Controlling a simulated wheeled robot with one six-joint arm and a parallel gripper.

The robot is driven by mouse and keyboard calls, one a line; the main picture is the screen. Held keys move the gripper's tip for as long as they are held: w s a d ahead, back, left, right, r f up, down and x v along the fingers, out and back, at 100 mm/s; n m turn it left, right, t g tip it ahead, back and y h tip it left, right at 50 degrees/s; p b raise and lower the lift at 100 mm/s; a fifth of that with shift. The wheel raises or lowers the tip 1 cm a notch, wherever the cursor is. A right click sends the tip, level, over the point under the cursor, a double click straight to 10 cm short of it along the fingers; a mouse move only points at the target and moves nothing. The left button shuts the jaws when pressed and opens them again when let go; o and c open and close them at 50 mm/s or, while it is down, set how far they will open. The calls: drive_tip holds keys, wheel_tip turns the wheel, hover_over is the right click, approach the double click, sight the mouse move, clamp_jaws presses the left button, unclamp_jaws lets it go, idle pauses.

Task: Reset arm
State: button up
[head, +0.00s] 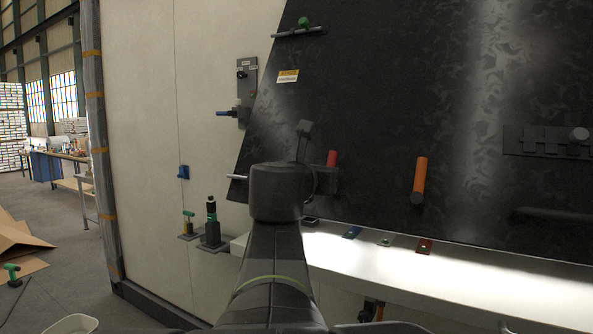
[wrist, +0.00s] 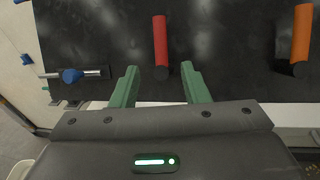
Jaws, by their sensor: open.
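In the wrist view my gripper (wrist: 160,72) shows two green fingers spread apart, with nothing held between them. A red cylindrical handle (wrist: 160,42) on the dark panel appears just beyond the gap between the fingertips. I cannot tell how far it is from them. In the head view my arm (head: 272,230) rises from the bottom centre in front of the panel, and its upper part hides the gripper's fingers. The red handle (head: 332,158) shows just right of the arm's top.
The dark panel (head: 390,90) also carries an orange handle (head: 419,180) to the right. A white shelf (head: 470,270) with small coloured items runs below it. A blue knob on a metal rod (wrist: 71,76) is left of the fingers.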

drive_tip(key=shift+v, duration=0.75)
drive_tip(key=x, duration=1.4)
drive_tip(key=shift+r, duration=0.1)
drive_tip(key=shift+s, duration=0.15)
